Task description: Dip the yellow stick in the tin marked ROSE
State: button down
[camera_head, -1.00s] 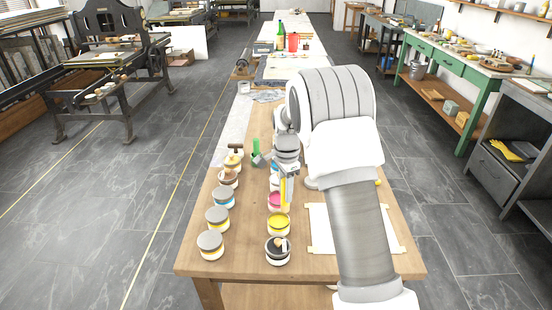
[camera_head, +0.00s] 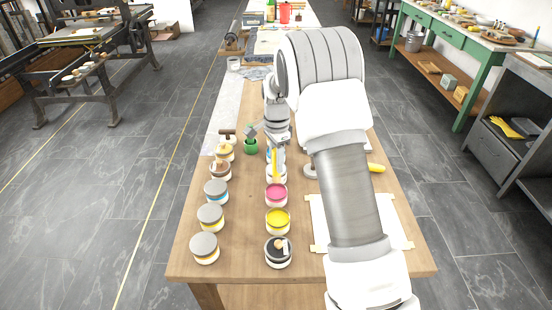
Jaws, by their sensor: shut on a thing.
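My gripper (camera_head: 275,145) is shut on a yellow stick (camera_head: 275,164), which points down over the middle row of open tins. The stick's lower end overlaps a pale tin (camera_head: 283,177) just behind the pink tin; I cannot tell whether it is above or inside it. The pink tin (camera_head: 277,193), a yellow tin (camera_head: 278,218) and a black tin (camera_head: 278,248) stand in line towards the front. Part of a blue tin shows behind the stick. No tin marking is readable, so I cannot read ROSE on any of them.
Several lidded tins (camera_head: 210,215) stand in a row at left on the wooden table (camera_head: 235,263). A green object (camera_head: 251,146) stands left of my gripper. A pale sheet (camera_head: 391,232) and a yellow object (camera_head: 377,168) lie at right, partly behind my arm.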

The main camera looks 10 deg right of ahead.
aim_at(277, 177)
jog(key=shift+f+b, duration=1.75)
jog(key=shift+f, duration=1)
jog(key=shift+f, duration=0.5)
jog(key=shift+r+p, duration=2.25)
jog(key=shift+r, duration=1.3)
